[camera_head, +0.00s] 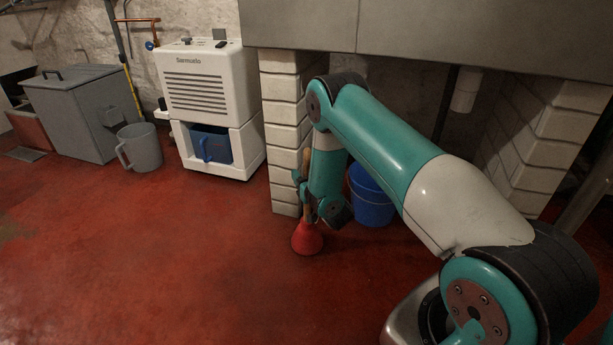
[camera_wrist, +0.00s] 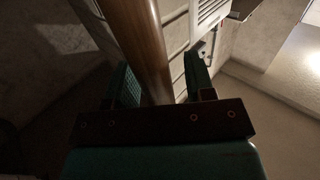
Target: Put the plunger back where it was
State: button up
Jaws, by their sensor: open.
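The plunger (camera_head: 307,238) stands upright on the red floor in the head view, with its red rubber cup down, in front of the white brick pillar. Its wooden handle rises beside my gripper and is partly hidden by it. My gripper (camera_head: 304,188) is at the handle, above the cup. In the wrist view the brown handle (camera_wrist: 148,45) passes between the two open fingers of my gripper (camera_wrist: 160,88). The fingers stand on either side of it; whether one touches it I cannot tell.
A blue bucket (camera_head: 371,197) stands right of my gripper under the grey counter (camera_head: 450,38). The white brick pillar (camera_head: 284,130) is close behind. The front left floor is clear.

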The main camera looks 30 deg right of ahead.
jog(key=shift+r, duration=0.2)
jog(key=s+a, duration=0.2)
jog(key=s, duration=1)
jog(key=w+a+r+m+g, duration=0.1)
jog(key=w+a+r+g, duration=0.3)
jog(key=w+r, duration=0.15)
jog(key=s+a+r+n+g+y, duration=0.1)
jog(key=s+a+r+g+y, duration=0.35)
jog(key=a+r, duration=0.5)
jog(key=s+a+r+n+g, duration=0.3)
jog(key=s, duration=0.5)
jog(key=s+a+r+n+g+y, duration=0.1)
jog(key=s+a+r+n+g, duration=0.1)
jog(key=s, duration=0.7)
jog(key=s+a+r+n+g+y, duration=0.1)
jog(key=s+a+r+n+g, duration=0.2)
jog(key=s, duration=0.6)
jog(key=a+r+g, duration=0.1)
jog(key=a, duration=0.1)
jog(key=shift+a+r+n+b, duration=0.3)
jog(key=shift+a+b, duration=0.05)
jog(key=shift+a, duration=0.05)
